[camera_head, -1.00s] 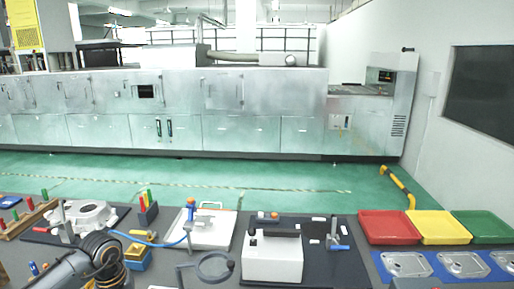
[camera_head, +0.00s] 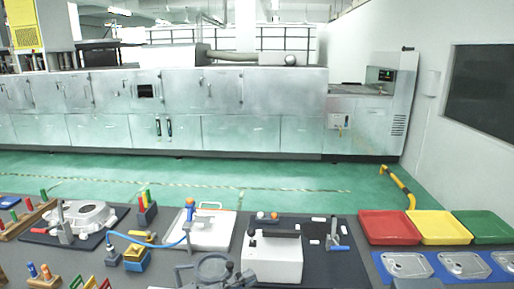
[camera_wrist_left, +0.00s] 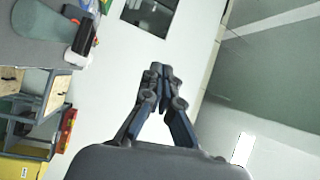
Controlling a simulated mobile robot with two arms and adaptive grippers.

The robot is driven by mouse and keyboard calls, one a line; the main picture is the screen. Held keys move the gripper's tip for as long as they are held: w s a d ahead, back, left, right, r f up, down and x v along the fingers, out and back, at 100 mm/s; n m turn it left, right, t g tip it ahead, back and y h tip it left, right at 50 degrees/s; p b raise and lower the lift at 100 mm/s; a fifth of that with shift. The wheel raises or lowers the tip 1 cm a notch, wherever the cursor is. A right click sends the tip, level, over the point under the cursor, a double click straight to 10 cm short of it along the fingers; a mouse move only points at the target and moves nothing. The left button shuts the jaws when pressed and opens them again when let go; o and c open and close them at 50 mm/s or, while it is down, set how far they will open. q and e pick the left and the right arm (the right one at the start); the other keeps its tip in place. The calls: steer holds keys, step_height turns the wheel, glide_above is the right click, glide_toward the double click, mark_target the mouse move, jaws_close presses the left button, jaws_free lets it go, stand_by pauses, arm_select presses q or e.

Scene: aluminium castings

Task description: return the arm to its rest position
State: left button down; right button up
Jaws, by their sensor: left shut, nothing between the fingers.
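My left gripper (camera_wrist_left: 160,72) shows in the left wrist view. Its two dark fingers come together at the tips, shut with nothing between them. It is in free air, with pale wall and floor behind it and a tilted work surface at the upper left. In the head view I cannot make out my left arm over the left part of the table.
The grey table (camera_head: 340,204) carries a white casting (camera_head: 85,216), a white block (camera_head: 272,260), a dark ring fixture (camera_head: 213,268) and a blue hose (camera_head: 150,242). Red (camera_head: 389,228), yellow (camera_head: 439,228) and green (camera_head: 484,227) trays stand at the right.

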arm_select(q)
steer(key=w+a+r+n+t+y, duration=0.1)
steer(key=w+a+n+t+y, duration=0.1)
steer(key=a+n+t+y, duration=1.05)
steer(key=s+a+f+n+g+y, duration=0.3)
steer(key=f+n+g, duration=0.1)
steer(key=f+n, duration=0.2)
steer(key=s+a+f+n+g+y, duration=0.3)
steer(key=a+f+n+g, duration=0.1)
steer(key=f+n, duration=0.2)
steer(key=s+d+f+g+h, duration=0.1)
steer(key=s+f+g, duration=0.3)
steer(key=s, duration=0.3)
steer(key=s+f+n+g, duration=0.1)
steer(key=s+f+g, duration=0.25)
steer(key=s, duration=0.35)
steer(key=s+d+f+g+h, duration=0.1)
steer(key=s+f+g, duration=0.2)
steer(key=s+f, duration=0.3)
steer(key=s+f+g, duration=0.2)
steer(key=s+f, duration=0.1)
steer(key=f, duration=2.4)
steer(key=s+a+f+b, duration=0.1)
steer(key=s+a+f, duration=0.2)
steer(key=s+f, duration=1.2)
steer(key=shift+s+g, duration=0.4)
steer(key=shift+s, duration=0.25)
